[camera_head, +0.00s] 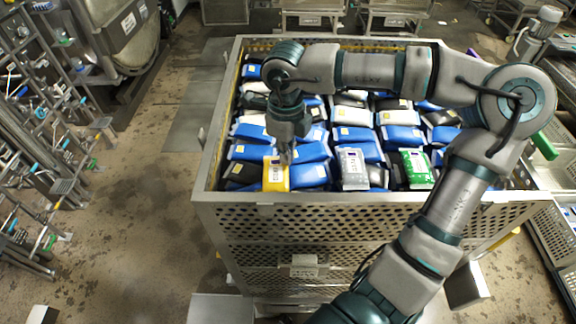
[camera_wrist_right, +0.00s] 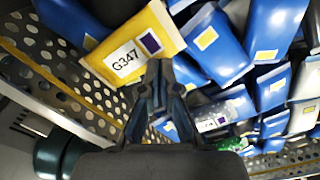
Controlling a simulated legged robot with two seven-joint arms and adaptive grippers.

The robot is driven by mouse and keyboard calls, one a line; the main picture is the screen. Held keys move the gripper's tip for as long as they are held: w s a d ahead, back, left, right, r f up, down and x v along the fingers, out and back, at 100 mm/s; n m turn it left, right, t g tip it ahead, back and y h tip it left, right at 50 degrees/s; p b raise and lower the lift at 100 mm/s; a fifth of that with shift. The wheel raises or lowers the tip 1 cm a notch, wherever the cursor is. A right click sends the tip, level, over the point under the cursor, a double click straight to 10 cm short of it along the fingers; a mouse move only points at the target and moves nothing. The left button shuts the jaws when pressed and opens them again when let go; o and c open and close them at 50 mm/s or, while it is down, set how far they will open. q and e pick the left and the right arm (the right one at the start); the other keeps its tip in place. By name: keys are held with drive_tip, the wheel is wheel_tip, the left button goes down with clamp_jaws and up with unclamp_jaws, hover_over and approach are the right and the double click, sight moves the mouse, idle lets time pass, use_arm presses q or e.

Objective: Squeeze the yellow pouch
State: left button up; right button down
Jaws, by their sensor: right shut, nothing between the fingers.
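The yellow pouch (camera_head: 275,175) lies near the front left corner of the perforated metal crate (camera_head: 350,199), among blue and black pouches. In the right wrist view the yellow pouch (camera_wrist_right: 133,45) shows a white label reading G347 with a dark square. My right gripper (camera_head: 286,158) points down at the pouch's upper right part. In the right wrist view my right gripper (camera_wrist_right: 157,68) is shut, with its fingertips together at the pouch's lower right edge and nothing between them. Whether the tips touch the pouch cannot be told. My left gripper is not in view.
Many blue, white and black pouches fill the crate. A silver pouch (camera_head: 352,168) and a green pouch (camera_head: 416,168) lie to the right of the yellow one. The crate's perforated wall (camera_wrist_right: 62,70) runs close beside the yellow pouch. Pipe racks (camera_head: 40,130) stand at the left.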

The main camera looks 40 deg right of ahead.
wheel_tip(320, 180, up, 3)
drive_tip(key=shift+d+p, duration=0.1)
drive_tip(key=shift+p, duration=0.8)
wheel_tip(320, 180, up, 4)
drive_tip(key=p, duration=0.3)
